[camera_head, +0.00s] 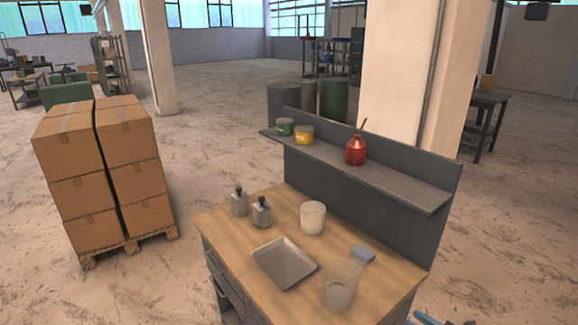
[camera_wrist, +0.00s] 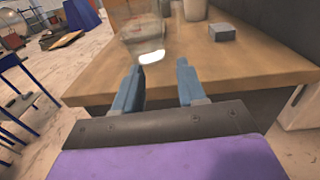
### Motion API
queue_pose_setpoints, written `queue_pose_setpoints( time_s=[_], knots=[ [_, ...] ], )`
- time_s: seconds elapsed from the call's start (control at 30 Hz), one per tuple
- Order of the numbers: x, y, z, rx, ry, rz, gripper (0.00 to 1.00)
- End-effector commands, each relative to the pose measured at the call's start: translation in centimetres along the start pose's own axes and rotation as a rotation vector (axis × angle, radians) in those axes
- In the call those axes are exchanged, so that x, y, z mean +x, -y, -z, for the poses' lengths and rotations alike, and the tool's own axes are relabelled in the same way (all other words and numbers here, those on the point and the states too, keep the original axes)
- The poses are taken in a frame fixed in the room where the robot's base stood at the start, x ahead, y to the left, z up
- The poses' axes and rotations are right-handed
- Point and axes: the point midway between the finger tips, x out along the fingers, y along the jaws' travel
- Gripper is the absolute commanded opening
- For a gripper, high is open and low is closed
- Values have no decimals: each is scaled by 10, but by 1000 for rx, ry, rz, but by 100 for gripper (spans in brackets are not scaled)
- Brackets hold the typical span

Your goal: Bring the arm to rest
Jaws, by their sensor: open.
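My gripper (camera_wrist: 158,78) is open and empty. Its two blue fingers stand apart and point toward the edge of the wooden workbench (camera_wrist: 98,88). In the head view only a small part of my gripper (camera_head: 432,319) shows at the bottom right edge, beside the workbench (camera_head: 232,221). The rest of the arm is out of that picture. A clear container (camera_head: 341,286) stands near the bench corner. In the wrist view the clear container (camera_wrist: 135,35) is just beyond the fingertips, with a bright white patch at its base. I cannot tell the exact gap.
The bench holds a metal tray (camera_head: 283,265), a white cup (camera_head: 313,218), a grey block (camera_head: 363,254) and two small metal bottles (camera_head: 262,213). A raised shelf (camera_head: 405,184) holds two tins and a red oil can (camera_head: 356,150). Boxes (camera_head: 83,175) stand left; open floor lies between.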

Motion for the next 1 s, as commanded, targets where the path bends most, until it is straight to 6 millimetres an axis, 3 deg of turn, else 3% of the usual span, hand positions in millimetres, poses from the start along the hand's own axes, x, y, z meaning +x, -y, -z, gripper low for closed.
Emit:
queue_pose_setpoints(
  time_s=[0.37, 0.53, 0.7, 1.0],
  knots=[
    [50, -63, -58, -140, -44, -240, 40],
    [74, -119, -97, -264, -82, -442, 40],
    [85, -183, -129, -402, -126, -654, 40],
    [71, -286, -166, -668, -217, -1009, 40]
  ],
)
